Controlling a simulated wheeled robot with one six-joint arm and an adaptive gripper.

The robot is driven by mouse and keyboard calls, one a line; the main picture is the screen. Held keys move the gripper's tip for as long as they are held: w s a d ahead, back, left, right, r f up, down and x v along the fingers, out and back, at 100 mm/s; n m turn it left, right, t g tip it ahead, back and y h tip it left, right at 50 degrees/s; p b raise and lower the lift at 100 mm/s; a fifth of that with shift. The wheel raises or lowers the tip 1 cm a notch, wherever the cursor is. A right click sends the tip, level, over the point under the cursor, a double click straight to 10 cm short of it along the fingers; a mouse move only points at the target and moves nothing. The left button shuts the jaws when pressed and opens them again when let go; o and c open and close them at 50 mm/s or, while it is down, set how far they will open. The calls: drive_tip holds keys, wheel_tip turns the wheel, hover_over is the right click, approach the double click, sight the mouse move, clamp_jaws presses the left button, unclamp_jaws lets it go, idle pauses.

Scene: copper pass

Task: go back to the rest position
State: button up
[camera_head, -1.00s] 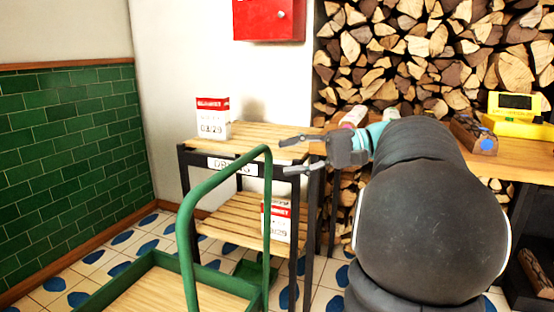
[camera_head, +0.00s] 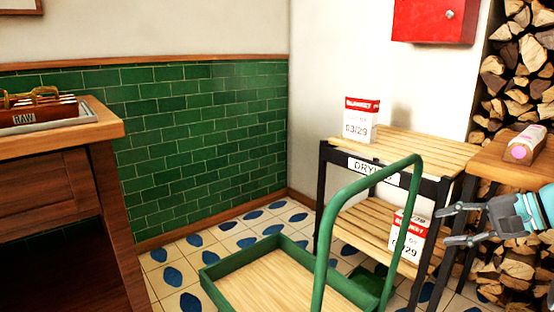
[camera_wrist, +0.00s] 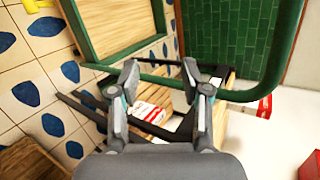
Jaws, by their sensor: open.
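My gripper (camera_head: 462,226) is open and empty at the right edge of the head view, in front of the slatted rack. It also shows in the wrist view (camera_wrist: 131,84), with its fingers apart and nothing between them being held. Most of my arm is out of the head view. A red and white box marked 03/29 (camera_head: 361,120) stands on the rack's top shelf. A second such box (camera_head: 408,236) stands on the lower shelf, partly behind the green cart handle.
The green cart (camera_head: 215,283) with its tall handle (camera_head: 330,215) stands before the rack (camera_head: 440,158). A wooden counter (camera_head: 100,118) with a tray marked RAW (camera_head: 40,118) is at left. A table (camera_head: 500,166) and stacked firewood (camera_head: 530,60) are at right. Tiled floor (camera_head: 165,250) shows between counter and cart.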

drive_tip(key=s+a+f+n+g+h+p, duration=0.3)
drive_tip(key=s+a+f+g+h+p, duration=0.1)
drive_tip(key=s+a+f+h, duration=0.4)
drive_tip(key=s+a+r+n+t+p, duration=0.2)
drive_tip(key=s+a+r+n+p, duration=0.2)
drive_tip(key=s+a+n, duration=0.3)
drive_tip(key=s+a+r, duration=0.1)
drive_tip(key=a, duration=0.4)
drive_tip(key=shift+s+a+r+n+h+p, duration=0.15)
drive_tip(key=shift+s+r+n+h+p, duration=0.15)
drive_tip(key=shift+n+h+p, duration=0.1)
idle(0.8)
